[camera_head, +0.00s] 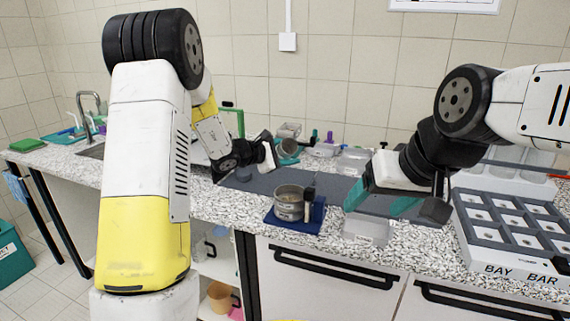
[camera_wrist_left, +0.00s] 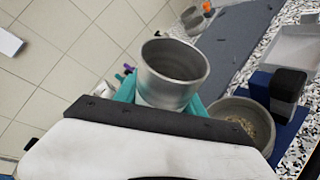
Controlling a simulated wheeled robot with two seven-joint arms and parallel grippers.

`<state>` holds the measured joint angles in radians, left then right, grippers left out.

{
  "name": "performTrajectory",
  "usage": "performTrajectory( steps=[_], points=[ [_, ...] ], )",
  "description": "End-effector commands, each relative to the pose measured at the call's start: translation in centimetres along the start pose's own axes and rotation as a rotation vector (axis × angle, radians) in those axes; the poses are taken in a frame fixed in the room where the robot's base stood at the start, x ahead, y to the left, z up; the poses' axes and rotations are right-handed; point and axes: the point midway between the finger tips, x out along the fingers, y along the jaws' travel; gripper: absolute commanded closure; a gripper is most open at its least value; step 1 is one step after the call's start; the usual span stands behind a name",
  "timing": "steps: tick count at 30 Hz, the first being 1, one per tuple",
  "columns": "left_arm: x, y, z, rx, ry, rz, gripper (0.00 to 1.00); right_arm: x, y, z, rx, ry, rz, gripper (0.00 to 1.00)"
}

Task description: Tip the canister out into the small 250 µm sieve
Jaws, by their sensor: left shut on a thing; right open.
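My left gripper (camera_head: 272,151) is shut on a grey metal canister (camera_head: 288,149), above the back of the counter. In the left wrist view the canister (camera_wrist_left: 176,65) sits between teal fingers, tilted, its mouth partly facing the camera; I see no contents in the visible part of its inside. A small round metal sieve (camera_head: 288,205) stands on a blue base at the front counter edge, in front of the canister. In the left wrist view the sieve (camera_wrist_left: 258,107) has pale grains in it. Its size marking is not readable. My right gripper (camera_head: 380,202) is open and empty, right of the sieve.
A dark block (camera_wrist_left: 289,85) rises from the blue base (camera_head: 293,225) beside the sieve. A clear box (camera_head: 367,228) is below my right gripper. A compartment tray (camera_head: 503,266) stands at the right. Clear containers (camera_head: 353,160) stand at the back. A dark grey mat (camera_head: 334,187) has free room.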

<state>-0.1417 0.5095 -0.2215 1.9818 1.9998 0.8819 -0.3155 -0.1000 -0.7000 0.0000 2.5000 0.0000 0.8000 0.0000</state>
Motion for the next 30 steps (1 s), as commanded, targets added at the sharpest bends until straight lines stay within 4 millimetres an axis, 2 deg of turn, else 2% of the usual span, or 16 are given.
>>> performTrajectory(
  steps=[24, 30],
  points=[
    [-0.6, 1.7, 1.2, -0.716, -0.023, -0.298, 1.00, 0.0, 0.0, 0.0, 0.000, 0.000, 0.000, 0.28],
    [-0.6, 1.8, 1.4, -0.786, -0.024, -0.328, 1.00, 0.0, 0.0, 0.0, 0.000, 0.000, 0.000, 0.28]
  ],
)
